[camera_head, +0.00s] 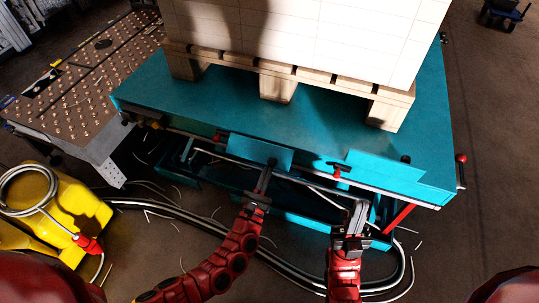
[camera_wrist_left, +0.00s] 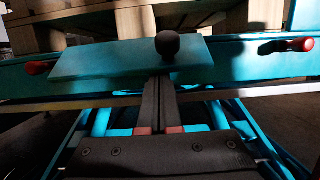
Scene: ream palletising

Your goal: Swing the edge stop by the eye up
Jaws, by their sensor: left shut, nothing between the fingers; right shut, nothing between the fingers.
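Two teal flap plates sit along the front edge of the teal lift table (camera_head: 330,130). The left plate (camera_head: 243,148) projects at the edge and has a black knob (camera_head: 273,161); the plate (camera_wrist_left: 95,62) and knob (camera_wrist_left: 168,44) also show in the left wrist view. The right plate (camera_head: 385,172) has a black knob (camera_head: 405,158) near its back. I cannot tell which is by the eye. My left gripper (camera_head: 268,168) is shut and empty, its fingertips at the left plate just below the knob. My right gripper (camera_head: 359,206) is shut and empty, below the edge near the right plate.
A wooden pallet (camera_head: 278,87) with a tall white stack (camera_head: 310,35) stands on the table. Red handles (camera_head: 338,169) line the front edge. A perforated platform (camera_head: 90,75) and yellow unit (camera_head: 70,210) are at left. Cables (camera_head: 200,222) run across the floor.

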